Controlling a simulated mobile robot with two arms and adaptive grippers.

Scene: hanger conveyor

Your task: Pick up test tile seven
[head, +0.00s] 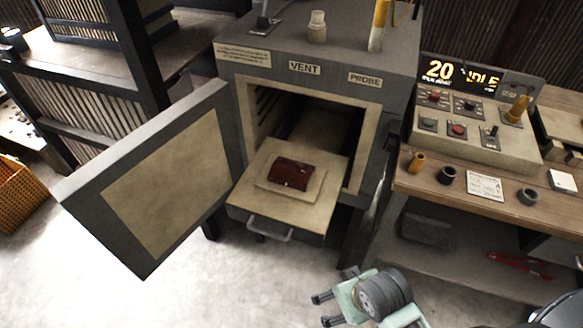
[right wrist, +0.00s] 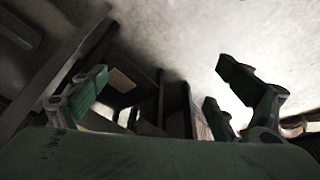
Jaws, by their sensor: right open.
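A dark reddish-brown glazed tile (head: 291,174) lies on a pale square slab on the pulled-out tray (head: 262,217) of the kiln. I cannot read any number on it, so I cannot tell whether it is tile seven. My right gripper (head: 323,309) is low in front of the kiln, below and right of the tray, open and empty, apart from the tile. In the right wrist view its green-padded fingers (right wrist: 160,75) are spread with nothing between them. The tile cannot be made out there. My left gripper is not in view.
The kiln (head: 330,88) stands with its door (head: 160,185) swung open to the left. A workbench (head: 450,190) with a control panel (head: 470,140) and small cylinders is at right. A woven basket (head: 18,192) is at far left. Floor in front is clear.

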